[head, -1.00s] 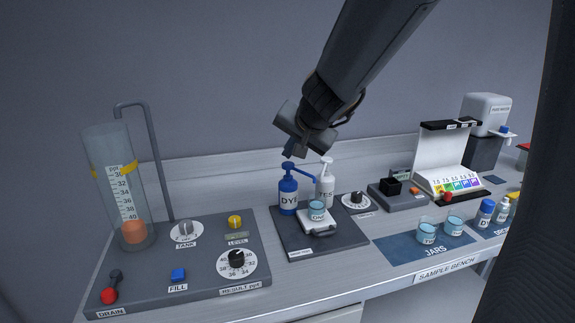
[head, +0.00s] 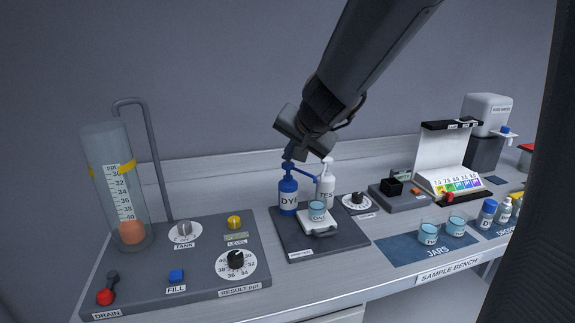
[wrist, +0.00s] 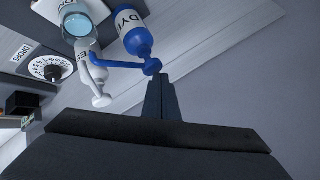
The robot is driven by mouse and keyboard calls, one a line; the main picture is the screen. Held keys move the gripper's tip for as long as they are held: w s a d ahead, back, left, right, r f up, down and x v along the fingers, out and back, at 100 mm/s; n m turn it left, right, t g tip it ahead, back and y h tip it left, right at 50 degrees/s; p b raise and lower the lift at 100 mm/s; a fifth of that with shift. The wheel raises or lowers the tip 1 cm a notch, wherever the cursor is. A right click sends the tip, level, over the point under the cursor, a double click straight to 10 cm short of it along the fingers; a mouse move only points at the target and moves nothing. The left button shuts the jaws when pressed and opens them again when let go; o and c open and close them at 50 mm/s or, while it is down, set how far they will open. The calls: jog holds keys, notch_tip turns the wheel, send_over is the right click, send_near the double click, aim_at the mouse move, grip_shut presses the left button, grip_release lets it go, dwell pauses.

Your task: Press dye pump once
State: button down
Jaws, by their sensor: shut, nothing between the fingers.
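The blue dye pump bottle (head: 289,197) stands upright on a dark mat, its nozzle pointing right over a jar of blue liquid (head: 317,212). My gripper (head: 288,155) is shut and empty, with its fingertips at the top of the dye pump's head. The wrist view also shows the shut fingers (wrist: 159,80) beside the blue pump head (wrist: 152,66); whether they touch it I cannot tell. The white test pump bottle (head: 325,187) stands just right of the dye bottle, its nozzle also toward the jar.
The jar sits on a small white stand (head: 318,230). A drops dial (head: 357,201) is to the right. At left is a grey panel (head: 205,265) with a tall clear cylinder (head: 110,190). Two jars stand on the blue JARS mat (head: 400,250). The wall is close behind.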

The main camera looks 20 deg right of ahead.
aim_at(290, 166)
jog(key=shift+f+b, duration=0.6)
dwell(0.5)
dwell(0.3)
jog(key=shift+r+p, duration=1.15)
jog(key=shift+r, duration=0.05)
notch_tip(290, 166, up, 5)
jog(key=p, duration=0.5)
